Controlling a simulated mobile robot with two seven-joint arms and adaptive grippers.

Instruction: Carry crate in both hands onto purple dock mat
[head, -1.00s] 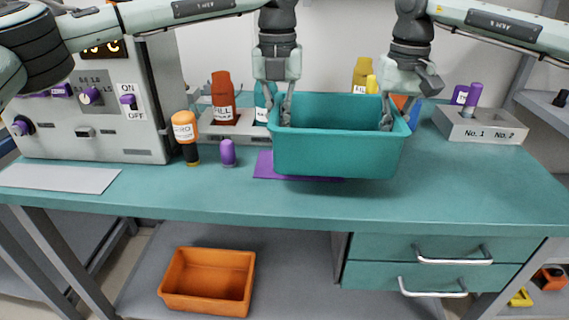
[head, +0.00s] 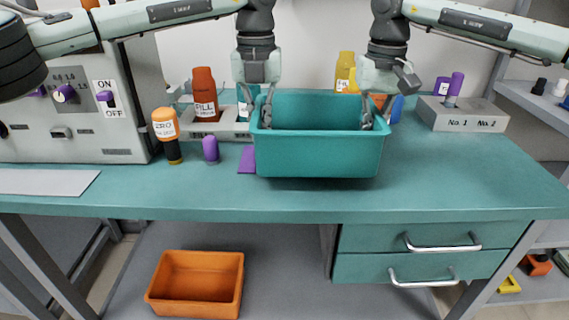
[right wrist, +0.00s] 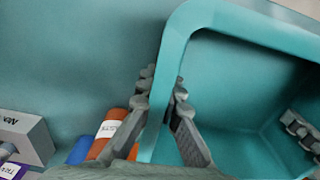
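The teal crate (head: 318,158) is level and held between both hands above the purple dock mat. Only the mat's left strip (head: 246,160) shows; the crate hides the rest. I cannot tell whether the crate's base touches the mat. My left gripper (head: 267,112) is shut on the crate's left wall. My right gripper (head: 367,112) is shut on its right wall. The right wrist view shows the right fingers (right wrist: 163,92) on either side of the crate wall (right wrist: 160,130). The crate's visible inside is empty.
An orange-capped bottle (head: 166,132) and a purple-capped vial (head: 211,150) stand left of the mat. A bottle rack (head: 225,130) is behind. A grey numbered block (head: 462,115) stands at the right. The table's front right is clear. An orange bin (head: 197,285) sits below.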

